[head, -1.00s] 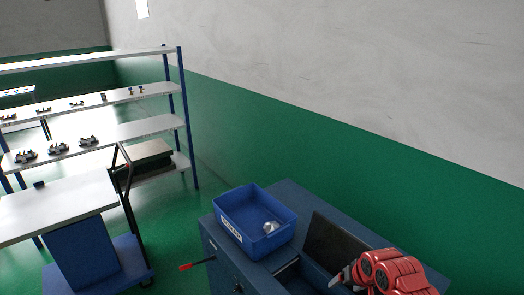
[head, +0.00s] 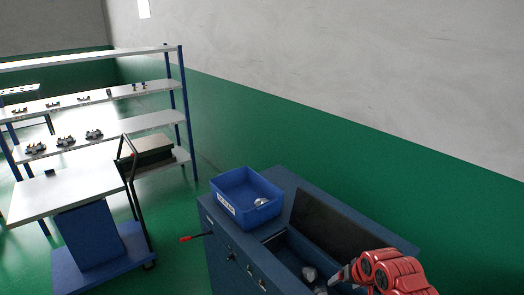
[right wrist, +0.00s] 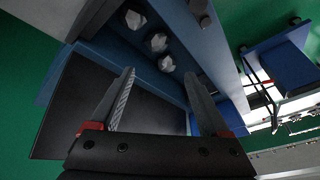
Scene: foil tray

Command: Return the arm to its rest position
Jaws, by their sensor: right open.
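My right gripper (head: 342,279) is at the lower right of the head view, at the end of a red arm link, over the near right part of the blue cabinet. In the right wrist view its two fingers (right wrist: 160,84) are spread apart with nothing between them. Crumpled foil balls (right wrist: 157,42) lie in a blue trough beyond the fingertips; one foil ball (head: 309,273) also shows in the head view. A blue bin (head: 228,206) with a white label stands on the cabinet and holds a foil piece (head: 261,202). My left gripper is out of view.
The blue cabinet (head: 222,245) has a dark upright panel (head: 330,232) behind the trough and a red-tipped handle (head: 190,239) at its left. A white-topped cart (head: 75,192) and a shelf rack (head: 150,123) stand left. Green floor is open between cart and cabinet.

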